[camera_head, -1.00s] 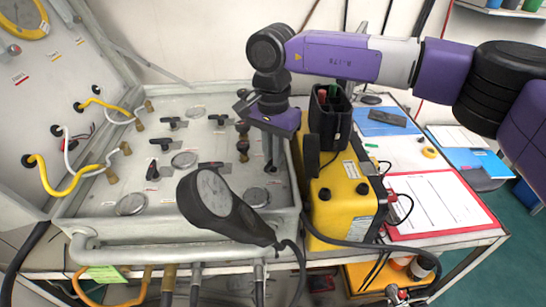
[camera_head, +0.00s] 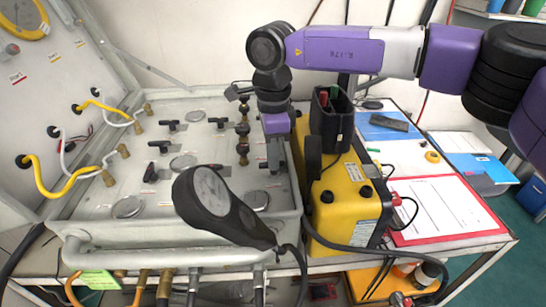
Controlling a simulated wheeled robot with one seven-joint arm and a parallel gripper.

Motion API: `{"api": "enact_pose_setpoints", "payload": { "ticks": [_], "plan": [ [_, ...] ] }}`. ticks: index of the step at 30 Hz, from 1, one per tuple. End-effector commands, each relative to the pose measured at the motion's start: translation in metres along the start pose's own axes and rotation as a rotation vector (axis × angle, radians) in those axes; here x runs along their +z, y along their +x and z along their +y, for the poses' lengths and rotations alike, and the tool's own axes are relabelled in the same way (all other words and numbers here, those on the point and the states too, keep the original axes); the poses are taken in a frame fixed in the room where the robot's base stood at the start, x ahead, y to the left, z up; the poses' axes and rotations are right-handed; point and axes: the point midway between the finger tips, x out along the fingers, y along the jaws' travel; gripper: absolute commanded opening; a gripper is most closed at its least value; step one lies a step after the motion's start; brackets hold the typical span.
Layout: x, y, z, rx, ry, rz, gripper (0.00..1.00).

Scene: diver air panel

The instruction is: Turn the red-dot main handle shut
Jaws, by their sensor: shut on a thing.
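The air panel (camera_head: 100,217) is a pale grey tray with several black T-shaped handles on its face. My gripper (camera_head: 276,168) points down at the panel's right side, close to the yellow box. Its fingers are shut on what seems to be the main handle, which they and the purple gripper body hide almost wholly. The red dot cannot be made out. Other black handles, such as one at the back left (camera_head: 171,126) and one further forward (camera_head: 151,172), stand apart from my gripper.
A yellow box (camera_head: 345,205) with a black holder (camera_head: 330,118) is close on the gripper's right. Brass fittings (camera_head: 243,143) stand just left. A red-edged clipboard (camera_head: 440,207) lies further right.

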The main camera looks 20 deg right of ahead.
Motion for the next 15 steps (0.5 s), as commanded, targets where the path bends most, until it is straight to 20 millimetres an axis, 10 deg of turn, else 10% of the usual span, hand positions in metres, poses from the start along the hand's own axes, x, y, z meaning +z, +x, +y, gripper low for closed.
{"api": "enact_pose_setpoints", "payload": {
  "ticks": [15],
  "plan": [
    [-0.0006, -0.0017, -0.0012, -0.003, 0.106, 0.0, 0.0]
  ]
}}
